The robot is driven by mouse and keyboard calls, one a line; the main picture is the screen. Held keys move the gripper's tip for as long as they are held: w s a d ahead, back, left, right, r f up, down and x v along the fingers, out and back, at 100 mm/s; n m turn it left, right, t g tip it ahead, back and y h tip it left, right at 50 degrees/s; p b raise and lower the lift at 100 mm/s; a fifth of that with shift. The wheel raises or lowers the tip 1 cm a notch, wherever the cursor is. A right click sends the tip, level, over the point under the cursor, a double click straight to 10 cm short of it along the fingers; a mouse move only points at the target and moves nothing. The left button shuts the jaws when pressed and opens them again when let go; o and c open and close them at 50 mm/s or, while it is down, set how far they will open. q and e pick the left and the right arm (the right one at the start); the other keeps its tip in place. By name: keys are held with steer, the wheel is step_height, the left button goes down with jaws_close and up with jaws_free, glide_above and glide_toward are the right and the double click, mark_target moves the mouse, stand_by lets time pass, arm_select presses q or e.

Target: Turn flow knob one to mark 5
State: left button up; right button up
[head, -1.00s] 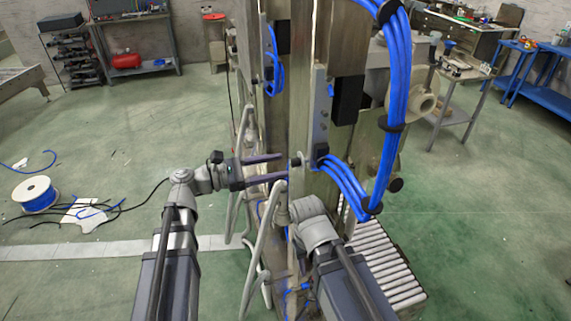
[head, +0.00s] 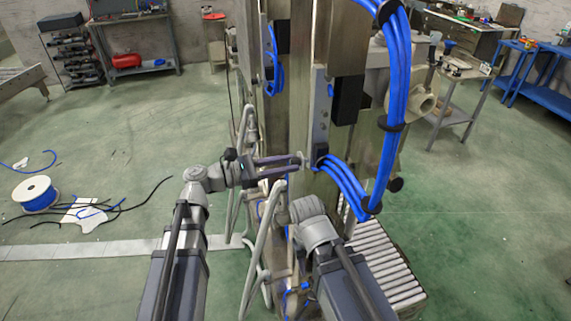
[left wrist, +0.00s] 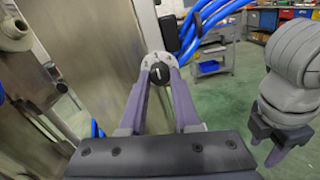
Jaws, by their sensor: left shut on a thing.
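The flow knob (left wrist: 160,72) is a small dark round knob with a pale pointer line, in the middle of a light grey dial plate (left wrist: 152,60) on the metal column. The pointer looks close to upright in the left wrist view; the dial marks are too small to read. My left gripper (left wrist: 160,76) is shut on the knob, one finger on each side. In the head view the left gripper (head: 300,162) reaches right to the column, and its fingertips meet the knob there. My right gripper (left wrist: 272,140) hangs at the right of the left wrist view, clear of the knob.
Blue hoses (head: 345,185) loop down the column just right of the knob. A grey tubular frame (head: 262,235) stands below my left gripper. A roller conveyor (head: 385,265) lies at lower right. Open green floor is at left, with a blue cable spool (head: 36,194).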

arm_select(q)
jaws_close()
steer(key=shift+m, duration=9.7)
steer(key=o, duration=0.7)
jaws_free()
